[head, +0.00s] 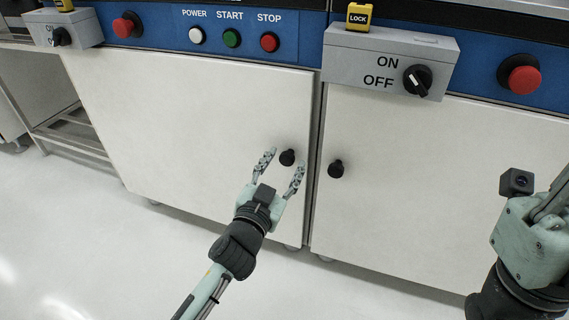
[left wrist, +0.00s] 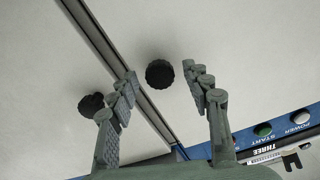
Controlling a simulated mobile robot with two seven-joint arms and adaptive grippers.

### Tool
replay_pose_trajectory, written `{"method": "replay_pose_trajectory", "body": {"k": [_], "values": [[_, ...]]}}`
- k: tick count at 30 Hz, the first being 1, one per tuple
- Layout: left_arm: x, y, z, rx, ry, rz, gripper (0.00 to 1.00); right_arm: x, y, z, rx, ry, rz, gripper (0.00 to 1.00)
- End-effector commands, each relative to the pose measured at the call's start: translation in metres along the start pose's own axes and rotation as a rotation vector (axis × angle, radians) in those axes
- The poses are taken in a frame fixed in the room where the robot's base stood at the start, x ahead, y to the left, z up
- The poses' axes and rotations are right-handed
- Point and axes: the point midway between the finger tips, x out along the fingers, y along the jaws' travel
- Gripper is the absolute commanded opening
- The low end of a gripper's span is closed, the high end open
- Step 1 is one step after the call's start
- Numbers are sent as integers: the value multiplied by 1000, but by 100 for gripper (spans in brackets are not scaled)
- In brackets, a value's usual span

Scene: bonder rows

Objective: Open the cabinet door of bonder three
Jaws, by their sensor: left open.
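A white cabinet door (head: 190,120) stands shut under the blue POWER, START and STOP panel, with a black round knob (head: 287,157) near its right edge. In the left wrist view, a label reading THREE (left wrist: 272,152) shows by the same panel. My left gripper (head: 283,160) is open, its two fingertips on either side of the knob. The left wrist view shows this knob (left wrist: 160,73) between and slightly beyond the fingertips, with no finger seen touching it. My right gripper (head: 553,203) is at the right edge, its fingers partly cut off.
A neighbouring shut door (head: 430,190) with its own black knob (head: 336,168) lies just right across a narrow gap. Above it sit a grey ON/OFF switch box (head: 385,65) and a red button (head: 524,75). The pale floor (head: 100,240) in front is clear.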

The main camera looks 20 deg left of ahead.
Motion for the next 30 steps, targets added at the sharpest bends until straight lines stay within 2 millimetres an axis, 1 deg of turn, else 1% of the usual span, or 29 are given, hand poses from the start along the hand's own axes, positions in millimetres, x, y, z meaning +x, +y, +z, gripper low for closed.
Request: {"method": "replay_pose_trajectory", "body": {"k": [3,10,22,30], "values": [[5,0,0,1,0,0,49,0,0,0,-1,1,-1,0],[6,0,0,0,-1,0,49,0,0,0,-1,0,-1,0],[5,0,0,0,-1,0,0,0,0,0,-1,0,-1,0],[5,0,0,0,-1,0,0,0,0,0,-1,0,-1,0]]}}
